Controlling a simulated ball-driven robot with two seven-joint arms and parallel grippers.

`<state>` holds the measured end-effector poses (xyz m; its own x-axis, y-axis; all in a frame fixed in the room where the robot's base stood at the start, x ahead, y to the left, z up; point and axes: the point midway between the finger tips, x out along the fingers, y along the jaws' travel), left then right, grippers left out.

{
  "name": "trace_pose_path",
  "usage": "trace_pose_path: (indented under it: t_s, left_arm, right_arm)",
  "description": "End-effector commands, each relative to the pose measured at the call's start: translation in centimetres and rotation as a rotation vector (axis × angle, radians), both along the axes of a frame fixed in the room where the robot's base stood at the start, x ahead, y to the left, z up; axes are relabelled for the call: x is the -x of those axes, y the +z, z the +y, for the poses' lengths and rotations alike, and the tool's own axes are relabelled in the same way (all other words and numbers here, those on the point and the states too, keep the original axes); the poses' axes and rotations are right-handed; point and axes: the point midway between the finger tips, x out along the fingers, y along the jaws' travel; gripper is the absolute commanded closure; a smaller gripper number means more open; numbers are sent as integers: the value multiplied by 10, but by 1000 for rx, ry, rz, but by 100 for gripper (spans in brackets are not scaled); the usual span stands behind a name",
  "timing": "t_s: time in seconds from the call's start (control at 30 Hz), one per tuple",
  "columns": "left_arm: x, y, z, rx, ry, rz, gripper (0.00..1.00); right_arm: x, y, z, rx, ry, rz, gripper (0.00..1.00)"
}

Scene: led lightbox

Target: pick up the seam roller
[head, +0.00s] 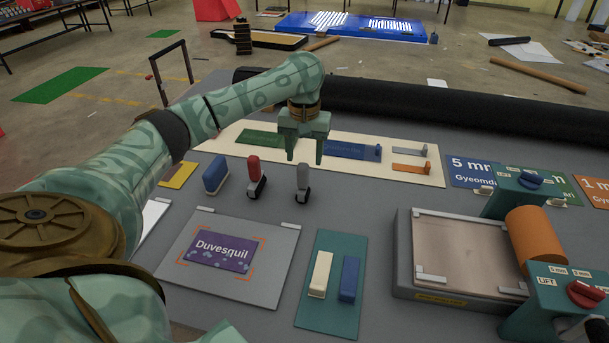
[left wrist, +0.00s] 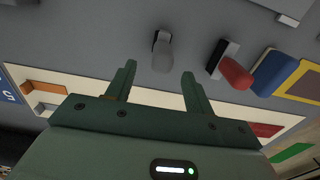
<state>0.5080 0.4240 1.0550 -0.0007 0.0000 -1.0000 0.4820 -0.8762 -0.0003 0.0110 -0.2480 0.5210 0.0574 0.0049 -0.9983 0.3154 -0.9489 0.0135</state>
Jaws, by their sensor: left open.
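Two small hand tools that look like rollers stand on the grey table: one with a red handle (head: 254,170) and one with a grey handle (head: 303,178), to its right. I cannot tell from their looks which is the seam roller. My left gripper (head: 305,157) is open and empty, above and just behind the grey-handled tool. In the left wrist view, the grey-handled tool (left wrist: 162,52) shows beyond and between the open fingertips (left wrist: 159,71), with a gap to them. The red-handled tool (left wrist: 235,72) lies to the right, outside the fingers. My right gripper is not in view.
A blue block (head: 216,176) stands left of the red-handled tool. A board with a purple card (head: 220,252) and a teal mat (head: 321,311) with a cream and a blue block lie in front. A machine with an orange roller (head: 535,238) stands right. A long black roll (head: 440,104) lies behind.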

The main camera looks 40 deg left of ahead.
Motion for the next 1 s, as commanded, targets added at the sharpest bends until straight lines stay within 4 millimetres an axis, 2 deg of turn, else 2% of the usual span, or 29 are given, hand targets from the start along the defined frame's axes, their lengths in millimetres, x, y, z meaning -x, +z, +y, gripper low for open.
trace_pose_path:
  t_s: [0.13, 0.33, 0.4, 0.6, 0.77, 0.8, 1.0]
  left_arm:
    - [1, -16, 1, 0, 1, 2, 47]
    - [3, -51, 1, 0, 0, 4, 47]
    - [3, -55, 2, -1, 0, 3, 47]
    - [3, -51, 2, -2, 0, -1, 47]
    - [3, -51, 2, -2, 0, -1, 92]
    - [3, -51, 2, -2, 0, -1, 96]
    - [3, -51, 2, -2, 0, -1, 96]
  right_arm:
    - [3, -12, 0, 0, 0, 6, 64]
    - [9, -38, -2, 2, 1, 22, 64]
    - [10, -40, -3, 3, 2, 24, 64]
    - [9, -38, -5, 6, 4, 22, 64]
    - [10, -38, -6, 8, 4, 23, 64]
    - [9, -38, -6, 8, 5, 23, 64]
    - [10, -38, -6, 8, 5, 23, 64]
